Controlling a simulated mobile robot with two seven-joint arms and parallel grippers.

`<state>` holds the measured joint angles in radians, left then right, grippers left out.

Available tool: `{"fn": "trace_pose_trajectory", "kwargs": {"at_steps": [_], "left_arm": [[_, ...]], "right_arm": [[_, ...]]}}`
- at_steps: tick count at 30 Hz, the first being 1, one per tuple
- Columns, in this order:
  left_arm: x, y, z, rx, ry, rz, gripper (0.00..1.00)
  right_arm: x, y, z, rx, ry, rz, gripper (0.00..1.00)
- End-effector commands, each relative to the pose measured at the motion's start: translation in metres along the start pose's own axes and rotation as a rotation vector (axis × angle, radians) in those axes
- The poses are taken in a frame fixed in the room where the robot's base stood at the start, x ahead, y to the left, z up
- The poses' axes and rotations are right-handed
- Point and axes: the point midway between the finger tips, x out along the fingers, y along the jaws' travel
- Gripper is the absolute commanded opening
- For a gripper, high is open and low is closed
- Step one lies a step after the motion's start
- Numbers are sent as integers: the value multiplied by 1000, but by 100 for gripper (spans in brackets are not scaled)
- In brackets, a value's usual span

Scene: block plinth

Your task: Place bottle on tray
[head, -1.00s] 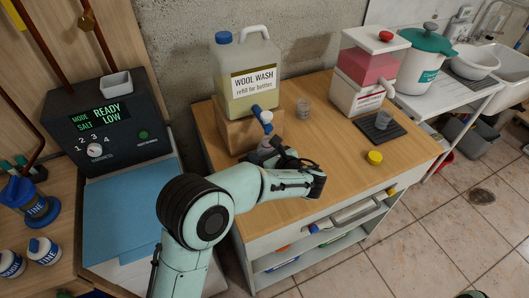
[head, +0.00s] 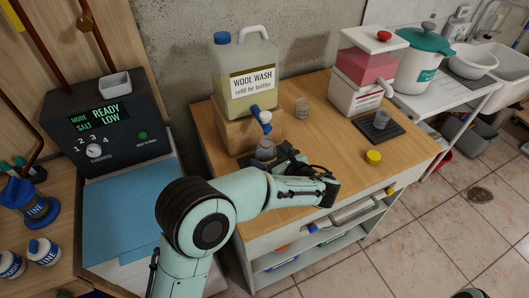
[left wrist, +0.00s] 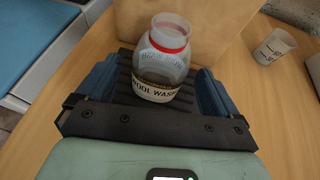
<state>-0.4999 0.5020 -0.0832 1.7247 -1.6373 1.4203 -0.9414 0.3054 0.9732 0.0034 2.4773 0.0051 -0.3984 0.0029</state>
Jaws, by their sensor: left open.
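The bottle (head: 266,149) is clear with a red ring at its neck and a "WOOL WASH" label. It stands upright on a dark ribbed tray (left wrist: 122,92), below the blue-and-white tap (head: 262,117) of the big wool wash jug (head: 246,75). The bottle (left wrist: 163,62) also shows in the left wrist view, its mouth uncapped. My left gripper (head: 280,160) is open at the near side of the bottle. Its two blue fingers stand left and right of the bottle, with gaps showing. My right gripper is out of view.
A wooden block (head: 228,130) carries the jug behind the bottle. A clear cup (head: 302,108) stands to the right. A pink dispenser (head: 368,75) with another dark mat stands further right.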

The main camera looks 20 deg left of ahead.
Motion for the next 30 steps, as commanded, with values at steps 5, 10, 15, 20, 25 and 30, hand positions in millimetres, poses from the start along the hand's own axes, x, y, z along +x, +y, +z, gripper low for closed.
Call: {"fn": "trace_pose_trajectory", "kwargs": {"at_steps": [5, 10, 15, 20, 25, 30], "left_arm": [[-41, -1, 1, -1, -1, -5, 94], [-65, 0, 1, -1, -1, -2, 94], [-75, 0, 0, 0, -1, 0, 94], [-76, 0, 0, 0, -1, 0, 94], [-75, 0, 0, 0, -1, 0, 94], [-75, 0, 0, 0, -1, 0, 94]], "right_arm": [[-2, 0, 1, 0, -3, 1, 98], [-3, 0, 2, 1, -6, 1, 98], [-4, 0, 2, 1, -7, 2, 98], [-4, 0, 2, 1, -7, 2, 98], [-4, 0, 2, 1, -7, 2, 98], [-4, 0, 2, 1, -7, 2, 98]]}}
